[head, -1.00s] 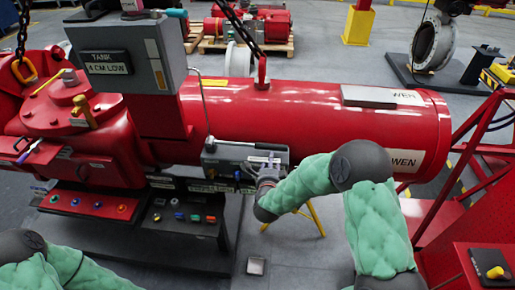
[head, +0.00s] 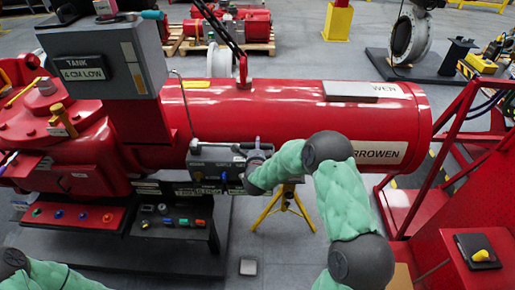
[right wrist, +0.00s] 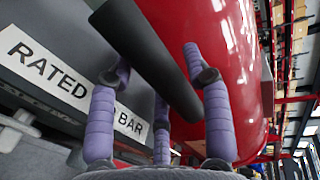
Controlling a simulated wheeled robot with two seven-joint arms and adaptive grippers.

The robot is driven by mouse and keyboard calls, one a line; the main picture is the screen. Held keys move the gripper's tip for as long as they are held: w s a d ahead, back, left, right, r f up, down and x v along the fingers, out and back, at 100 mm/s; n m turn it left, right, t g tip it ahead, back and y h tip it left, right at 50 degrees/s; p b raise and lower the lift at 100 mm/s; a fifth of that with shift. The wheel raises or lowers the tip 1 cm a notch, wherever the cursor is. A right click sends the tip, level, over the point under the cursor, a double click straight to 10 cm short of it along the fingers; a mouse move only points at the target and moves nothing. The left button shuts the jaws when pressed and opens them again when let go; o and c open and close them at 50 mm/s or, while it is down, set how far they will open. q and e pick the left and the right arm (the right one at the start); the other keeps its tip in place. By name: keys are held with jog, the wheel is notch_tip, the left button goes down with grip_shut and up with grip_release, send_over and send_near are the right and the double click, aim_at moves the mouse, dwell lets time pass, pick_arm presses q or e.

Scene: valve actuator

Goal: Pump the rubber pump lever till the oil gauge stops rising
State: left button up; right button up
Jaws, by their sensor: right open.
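The black rubber pump lever (right wrist: 150,60) runs diagonally through the right wrist view. My right gripper (right wrist: 160,85) has its purple fingers spread on both sides of the lever, open and not closed on it. In the head view my right gripper (head: 257,157) is at the right end of the grey pump box (head: 212,165) on the red cylinder's front side, and my wrist hides part of it. The grey tank panel (head: 90,72) reads "TANK 4 CM LOW". I cannot make out an oil gauge reading. My left gripper is out of view.
The red cylinder (head: 290,115) lies behind my right arm. A thin upright rod (head: 185,105) rises by the pump box. A yellow stand (head: 285,205) is below it. Red rails (head: 450,150) are at the right. A row of coloured buttons (head: 75,213) is at the left front.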

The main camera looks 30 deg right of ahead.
grip_shut()
jog(key=r+n+p, duration=0.1)
jog(key=r, duration=0.2)
jog(key=a+r+n+h+p, duration=0.1)
jog(key=r+p, duration=0.1)
jog(key=r, duration=0.2)
jog(key=w+r+n+p, duration=0.1)
jog(key=r+n+p, duration=0.1)
jog(key=r, duration=0.2)
jog(key=shift+w+a+r+g+h, duration=0.1)
jog(key=shift+a+r+g+h, duration=0.1)
jog(key=shift+a+g+h, duration=0.15)
grip_release()
jog(key=shift+a+f, duration=0.1)
jog(key=v, duration=1.2)
